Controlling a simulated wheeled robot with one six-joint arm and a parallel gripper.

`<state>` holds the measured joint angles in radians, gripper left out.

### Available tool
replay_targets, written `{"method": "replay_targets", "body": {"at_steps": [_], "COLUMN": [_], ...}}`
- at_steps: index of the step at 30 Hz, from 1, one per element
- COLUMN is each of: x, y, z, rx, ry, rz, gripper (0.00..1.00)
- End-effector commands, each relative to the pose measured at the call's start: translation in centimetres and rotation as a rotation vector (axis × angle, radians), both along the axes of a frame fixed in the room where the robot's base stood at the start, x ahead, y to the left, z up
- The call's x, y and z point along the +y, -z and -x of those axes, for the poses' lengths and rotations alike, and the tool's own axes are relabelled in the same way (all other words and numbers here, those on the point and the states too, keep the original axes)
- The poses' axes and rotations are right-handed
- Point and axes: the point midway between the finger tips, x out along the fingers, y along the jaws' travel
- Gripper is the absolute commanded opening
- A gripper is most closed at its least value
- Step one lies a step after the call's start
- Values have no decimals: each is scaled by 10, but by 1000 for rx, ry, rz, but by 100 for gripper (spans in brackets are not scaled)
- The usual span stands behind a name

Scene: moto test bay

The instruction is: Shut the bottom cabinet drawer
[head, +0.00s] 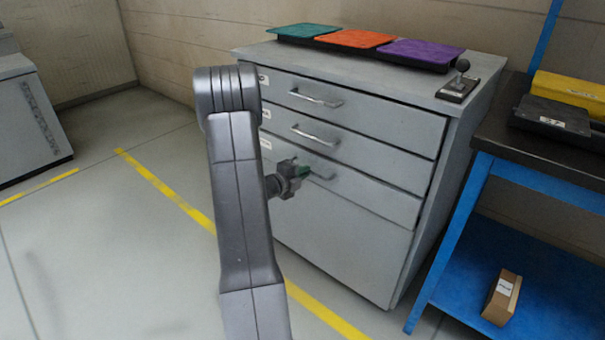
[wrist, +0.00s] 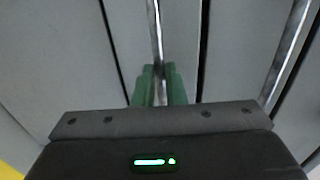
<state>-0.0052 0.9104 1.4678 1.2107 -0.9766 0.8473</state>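The grey cabinet (head: 330,235) has three handled drawers above a plain lower panel. The bottom drawer (head: 375,195) is the third one down; its front looks flush, or nearly so, with the fronts around it. Its bar handle (head: 322,177) is partly hidden by my gripper (head: 302,171). In the wrist view, the green fingertips (wrist: 160,75) stand close together on either side of the metal handle bar (wrist: 156,30) and appear closed on it. The exact contact is hard to see.
The middle drawer (head: 365,150) and top drawer (head: 375,112) look shut. Coloured trays (head: 362,38) and a small lever device (head: 458,82) sit on the cabinet top. A blue-framed bench (head: 462,225) stands close on the right. Floor (head: 110,245) is open on the left.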

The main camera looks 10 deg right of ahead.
Motion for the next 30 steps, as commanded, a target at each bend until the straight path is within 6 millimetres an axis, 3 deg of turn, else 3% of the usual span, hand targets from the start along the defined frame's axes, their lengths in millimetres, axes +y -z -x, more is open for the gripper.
{"method": "replay_targets", "body": {"at_steps": [15, 16, 19, 30], "x": [-10, -10, -10, -5], "y": [-1, -1, 0, -2], "z": [-9, -9, -8, -5], "rx": [-2, -2, -2, 0], "ry": [-1, -1, -1, -2], "rz": [1, 1, 0, 0], "gripper": [0, 14, 32, 32]}}
